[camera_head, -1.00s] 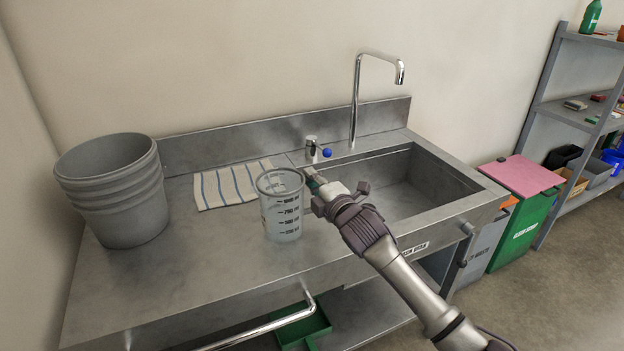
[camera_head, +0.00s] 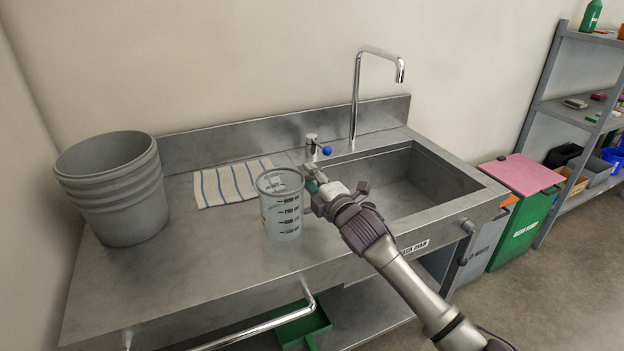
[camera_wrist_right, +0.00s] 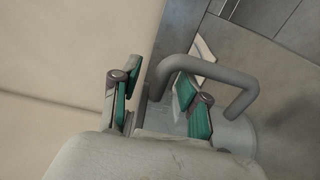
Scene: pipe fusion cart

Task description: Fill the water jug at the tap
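The water jug (camera_head: 283,213), clear with dark volume marks, stands upright on the steel counter left of the sink basin. I cannot tell whether it holds water. The tall tap spout (camera_head: 355,98) arches over the basin, and no stream shows from it. The tap lever (camera_head: 326,151) has a blue knob and sits behind the jug. My right gripper (camera_head: 316,180) is just right of the jug's rim. In the right wrist view its green-padded fingers (camera_wrist_right: 157,95) are apart; a grey loop (camera_wrist_right: 235,85), probably the jug's handle, passes beside the right-hand finger. My left gripper is out of view.
A grey bucket stack (camera_head: 115,190) stands at the counter's left end. A striped cloth (camera_head: 233,184) lies behind the jug. The sink basin (camera_head: 400,190) is right of my gripper. Bins (camera_head: 525,205) and a shelf (camera_head: 560,80) stand at the right. The front left counter is clear.

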